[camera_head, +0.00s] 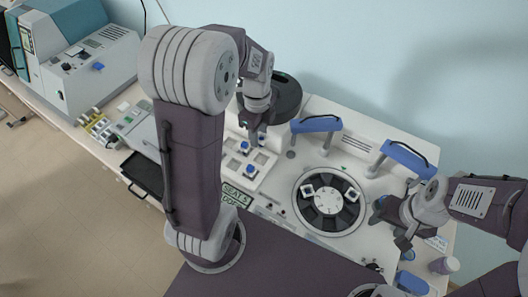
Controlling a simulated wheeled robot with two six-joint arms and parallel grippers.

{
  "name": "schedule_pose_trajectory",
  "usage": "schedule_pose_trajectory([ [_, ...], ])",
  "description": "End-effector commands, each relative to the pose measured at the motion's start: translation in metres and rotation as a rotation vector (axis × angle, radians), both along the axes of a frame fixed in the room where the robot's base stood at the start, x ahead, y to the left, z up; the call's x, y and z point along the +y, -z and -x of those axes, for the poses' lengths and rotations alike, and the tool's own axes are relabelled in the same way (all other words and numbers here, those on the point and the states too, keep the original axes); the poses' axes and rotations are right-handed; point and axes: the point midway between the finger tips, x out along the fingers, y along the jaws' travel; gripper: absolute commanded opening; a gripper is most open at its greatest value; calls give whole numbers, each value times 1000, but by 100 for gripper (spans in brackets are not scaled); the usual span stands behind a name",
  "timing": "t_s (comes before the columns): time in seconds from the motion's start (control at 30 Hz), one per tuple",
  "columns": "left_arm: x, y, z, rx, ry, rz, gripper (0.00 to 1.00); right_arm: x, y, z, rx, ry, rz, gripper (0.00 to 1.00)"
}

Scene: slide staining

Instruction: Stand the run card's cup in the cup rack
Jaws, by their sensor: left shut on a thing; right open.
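My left gripper (256,135) is over the back of a white rack with square places (267,152), which looks like the cup rack. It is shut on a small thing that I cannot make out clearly. Small blue-topped pieces show on the rack, one just beside the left fingertips (245,145) and one nearer the front (251,168). My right gripper (404,236) is open, to the right of the round dark rotor (329,222). I cannot tell which cup the run card names.
Two blue-handled parts, one by the rotor (317,124) and one further right (409,158), stand up from the white bench. A pale cup (444,265) stands at the right edge. A grey machine (85,70) is at far left.

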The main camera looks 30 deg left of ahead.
Motion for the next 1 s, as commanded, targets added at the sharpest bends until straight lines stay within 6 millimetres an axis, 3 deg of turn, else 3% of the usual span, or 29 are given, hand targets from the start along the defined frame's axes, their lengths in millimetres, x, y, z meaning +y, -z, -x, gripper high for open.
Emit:
schedule_pose_trajectory([
  [0.13,0,31,2,8,0,1,0,0,-8,0,0,0,0,53],
  [0.37,0,48,1,4,0,1,0,0,-10,0,0,0,0,53],
  [0.6,0,84,1,5,0,1,0,0,-18,0,-1,0,0,53],
  [1.0,0,92,1,2,0,0,0,0,-12,0,-1,0,0,53],
])
